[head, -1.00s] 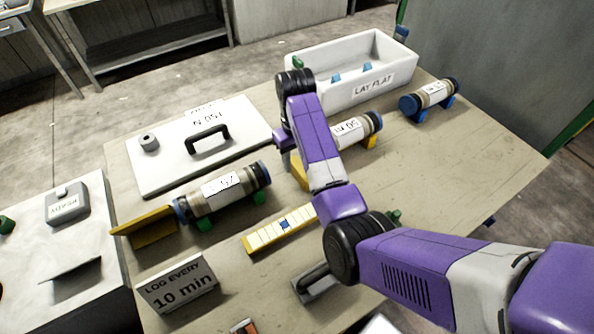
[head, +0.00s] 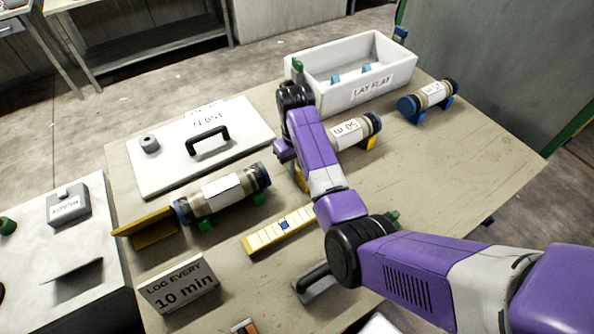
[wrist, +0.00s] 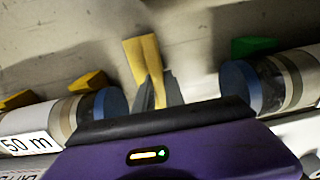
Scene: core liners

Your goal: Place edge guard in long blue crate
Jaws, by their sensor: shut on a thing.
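The edge guard (wrist: 142,55) is a yellow angled strip. In the wrist view my gripper (wrist: 157,92) is shut on it, with the grey fingers on either side of its lower part. The guard is between the blue ends of two core cylinders. In the head view my arm largely hides the fingers; I cannot tell whether the yellow beside them is the guard or a core support. No blue crate shows. The long crate (head: 353,97) at the back is white, labelled LAY FLAT, with blue blocks inside. It stands beyond my gripper, apart from it.
A core labelled 50 m (head: 346,132) lies beside my arm, another core (head: 224,190) left of it, and a third (head: 431,95) at right. A second yellow angle (head: 150,231), a white handled panel (head: 178,165) and a scale strip (head: 282,229) are on the table.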

